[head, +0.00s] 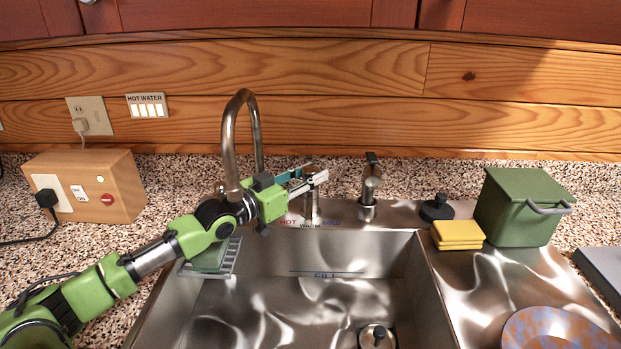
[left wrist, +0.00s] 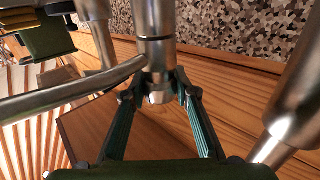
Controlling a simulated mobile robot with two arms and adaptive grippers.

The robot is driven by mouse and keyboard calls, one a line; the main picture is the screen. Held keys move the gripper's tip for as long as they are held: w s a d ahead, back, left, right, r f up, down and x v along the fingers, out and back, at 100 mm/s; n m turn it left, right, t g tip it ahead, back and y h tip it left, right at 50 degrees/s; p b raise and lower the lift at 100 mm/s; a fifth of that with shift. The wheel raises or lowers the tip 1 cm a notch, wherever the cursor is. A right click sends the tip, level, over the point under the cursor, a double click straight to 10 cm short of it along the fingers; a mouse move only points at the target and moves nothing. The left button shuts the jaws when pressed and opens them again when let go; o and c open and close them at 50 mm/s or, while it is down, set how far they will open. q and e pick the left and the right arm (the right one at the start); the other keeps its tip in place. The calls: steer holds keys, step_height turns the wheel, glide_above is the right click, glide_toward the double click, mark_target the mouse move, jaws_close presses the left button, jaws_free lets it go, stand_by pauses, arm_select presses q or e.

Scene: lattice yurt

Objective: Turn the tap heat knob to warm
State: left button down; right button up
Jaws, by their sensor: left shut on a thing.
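The tap heat knob (head: 311,207) is a metal post behind the sink, above the printed HOT (head: 288,224), WARM and COLD labels. My left gripper (head: 312,176) reaches past the tall spout (head: 229,135) to the knob's upper part. In the left wrist view, the two green-padded fingers (left wrist: 158,90) close on the metal knob (left wrist: 155,45) from both sides. The fingers partly cover the knob's top in the head view, so I cannot tell which label it points to. My right gripper is in neither view.
The steel sink (head: 300,290) has a drain plug (head: 377,336). To the right stand a metal dispenser (head: 369,185), yellow sponges (head: 458,233) and a green bin (head: 522,205). A wooden switch box (head: 88,187) is at left. The spout curves close beside my left gripper.

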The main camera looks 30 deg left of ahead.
mark_target(304, 178)
arm_select(q)
steer(key=shift+r, duration=0.3)
steer(key=c, duration=1.7)
jaws_free()
steer(key=shift+o, duration=0.6)
steer(key=shift+f, duration=0.25)
steer(key=shift+v, duration=3.7)
steer(key=shift+r, duration=0.1)
